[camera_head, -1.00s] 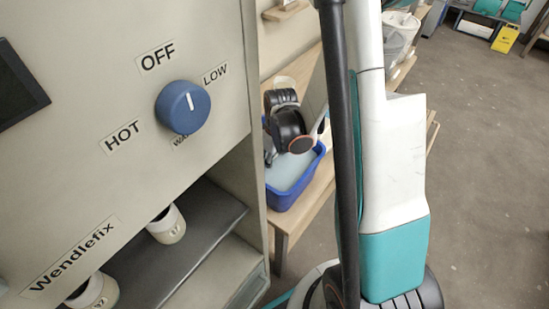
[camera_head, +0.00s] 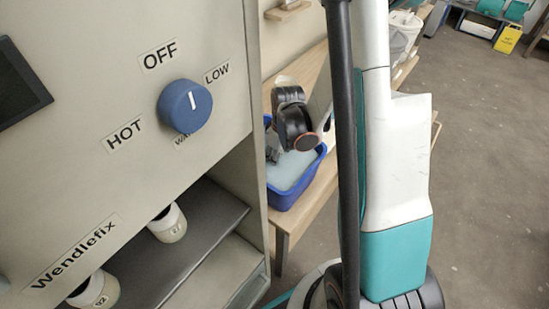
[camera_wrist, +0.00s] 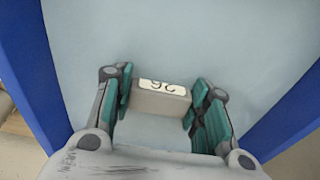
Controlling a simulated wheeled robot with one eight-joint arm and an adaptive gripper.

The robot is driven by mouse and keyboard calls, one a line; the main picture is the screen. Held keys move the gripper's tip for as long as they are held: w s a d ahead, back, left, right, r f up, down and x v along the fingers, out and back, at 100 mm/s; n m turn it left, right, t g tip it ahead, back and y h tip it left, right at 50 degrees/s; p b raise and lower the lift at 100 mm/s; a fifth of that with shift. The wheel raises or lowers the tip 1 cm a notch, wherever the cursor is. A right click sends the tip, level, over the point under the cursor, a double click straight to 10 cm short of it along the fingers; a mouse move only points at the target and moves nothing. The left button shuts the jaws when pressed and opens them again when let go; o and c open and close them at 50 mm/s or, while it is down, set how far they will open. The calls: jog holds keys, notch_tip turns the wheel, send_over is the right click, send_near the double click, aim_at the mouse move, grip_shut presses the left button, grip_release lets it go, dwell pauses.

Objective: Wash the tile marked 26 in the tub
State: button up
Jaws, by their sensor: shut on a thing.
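The blue tub (camera_head: 285,200) stands on the wooden bench and holds pale, cloudy water. It also shows in the wrist view, where its blue wall (camera_wrist: 35,75) runs along the left. The tile marked 26 (camera_wrist: 160,101) is a grey block with a white label, its number upside down in the wrist view. My gripper (camera_wrist: 158,104) is shut on the tile, with a teal finger on each side. Tile and fingers are over or in the tub's water; I cannot tell how deep. In the head view my wrist is over the tub, and the tile is hidden.
A cabinet (camera_head: 120,65) marked Wendlefix, with a blue knob (camera_head: 185,106), fills the left. Labelled cups, one (camera_head: 168,224) on its shelf, stand inside. The wooden bench (camera_head: 312,207) runs back past a white bucket (camera_head: 402,35).

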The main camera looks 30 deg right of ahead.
jog(key=shift+r+p, duration=2.55)
jog(key=shift+r, duration=1.25)
jog(key=shift+r+p, duration=2.15)
jog(key=shift+r, duration=1.05)
